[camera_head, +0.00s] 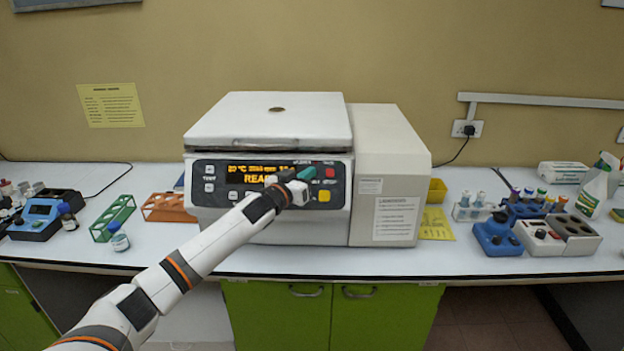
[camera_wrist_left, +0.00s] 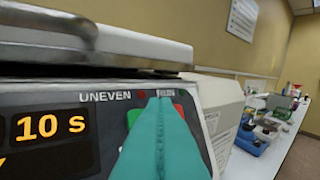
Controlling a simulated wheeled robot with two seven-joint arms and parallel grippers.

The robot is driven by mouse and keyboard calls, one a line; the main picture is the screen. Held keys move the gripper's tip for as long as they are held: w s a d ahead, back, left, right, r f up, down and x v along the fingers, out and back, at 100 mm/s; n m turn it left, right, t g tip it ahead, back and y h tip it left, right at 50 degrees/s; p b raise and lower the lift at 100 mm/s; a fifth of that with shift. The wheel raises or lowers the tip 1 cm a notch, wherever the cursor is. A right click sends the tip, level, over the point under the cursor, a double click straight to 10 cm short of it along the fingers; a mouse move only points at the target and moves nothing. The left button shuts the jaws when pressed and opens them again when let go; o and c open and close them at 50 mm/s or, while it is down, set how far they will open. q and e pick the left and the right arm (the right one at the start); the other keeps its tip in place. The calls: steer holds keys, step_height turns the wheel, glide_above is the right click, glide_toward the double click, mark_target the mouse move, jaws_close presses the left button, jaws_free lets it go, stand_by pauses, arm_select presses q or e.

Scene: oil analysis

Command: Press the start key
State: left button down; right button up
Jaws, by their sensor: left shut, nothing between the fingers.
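The centrifuge (camera_head: 268,120) stands on the bench with its lid down. Its front panel (camera_head: 221,195) has a lit orange display (camera_head: 245,173) and several keys. My left gripper (camera_head: 306,173) is shut and empty, its teal fingers pointing at the right part of the panel. In the left wrist view the shut fingers (camera_wrist_left: 162,105) cover the area between a green key (camera_wrist_left: 133,116) and a red key (camera_wrist_left: 187,108). The green key is partly hidden, and no key label naming start is readable. I cannot tell whether the fingertips touch the panel. My right gripper is out of view.
Green (camera_head: 113,217) and orange (camera_head: 168,207) racks stand left of the centrifuge. A yellow container (camera_head: 437,190), tube racks and a blue device (camera_head: 497,237) stand to the right. The bench front edge runs below the arm.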

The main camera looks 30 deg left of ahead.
arm_select(q)
steer(key=shift+w+a+f, duration=0.3)
steer(key=shift+w+f, duration=0.05)
steer(key=shift+w, duration=0.2)
stand_by(1.7)
steer(key=shift+w+a, duration=0.1)
steer(key=shift+w+a+f, duration=0.1)
steer(key=shift+w+f, duration=0.15)
